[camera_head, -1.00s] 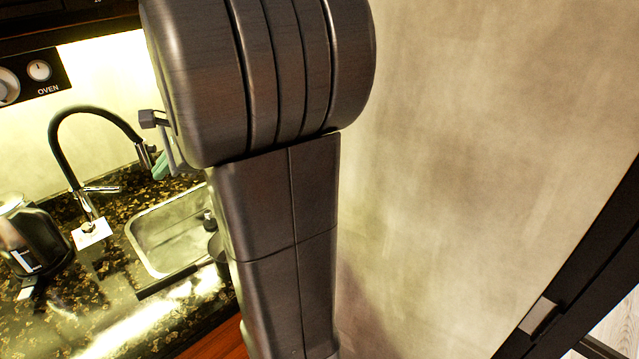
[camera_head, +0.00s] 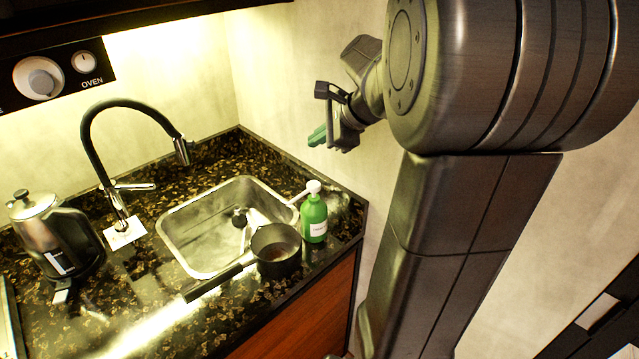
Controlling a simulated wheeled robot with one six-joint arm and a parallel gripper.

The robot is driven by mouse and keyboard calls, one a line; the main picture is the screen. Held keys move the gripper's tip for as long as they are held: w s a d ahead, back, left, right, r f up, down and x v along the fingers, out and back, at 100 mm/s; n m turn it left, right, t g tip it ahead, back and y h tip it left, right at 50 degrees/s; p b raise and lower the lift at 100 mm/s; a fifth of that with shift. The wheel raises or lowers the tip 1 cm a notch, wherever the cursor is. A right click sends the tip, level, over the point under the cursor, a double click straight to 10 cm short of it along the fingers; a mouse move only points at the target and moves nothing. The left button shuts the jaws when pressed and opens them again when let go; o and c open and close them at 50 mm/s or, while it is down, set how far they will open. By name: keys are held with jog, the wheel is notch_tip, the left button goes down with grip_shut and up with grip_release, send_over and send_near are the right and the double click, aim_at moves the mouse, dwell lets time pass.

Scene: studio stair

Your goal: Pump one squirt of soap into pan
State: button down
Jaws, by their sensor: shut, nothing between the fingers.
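A green soap bottle (camera_head: 314,218) with a white pump top (camera_head: 313,187) stands upright on the dark counter at the right of the sink. Its spout points left, toward the pan. A small dark pan (camera_head: 277,262) sits at the sink's front right corner, just left of the bottle, with its handle (camera_head: 221,278) pointing to the lower left. My gripper (camera_head: 318,137) has green fingertips and is shut and empty. In the picture it appears above the bottle, apart from it; its exact distance is hard to tell.
A steel sink (camera_head: 187,240) lies left of the pan, with a black faucet (camera_head: 92,140) behind it. A kettle (camera_head: 68,245) stands at the left. A wall (camera_head: 290,60) closes the counter's right side. The front counter has some free room.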

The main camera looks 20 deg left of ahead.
jog(key=shift+f, duration=0.1)
jog(key=b, duration=0.7)
send_over(312, 183)
jog(key=d, duration=0.2)
jog(key=f, duration=0.7)
jog(key=shift+s+a+f, duration=0.1)
jog(key=shift+s+f, duration=0.1)
jog(key=shift+f, duration=0.65)
jog(key=shift+f, duration=0.1)
dwell(0.6)
jog(key=shift+f, duration=0.3)
jog(key=shift+f+b, duration=0.8)
jog(key=shift+f, duration=0.15)
dwell(0.8)
jog(key=shift+r, duration=0.15)
jog(key=shift+r+p, duration=1.2)
jog(key=shift+p, duration=0.1)
jog(key=shift+r, duration=0.1)
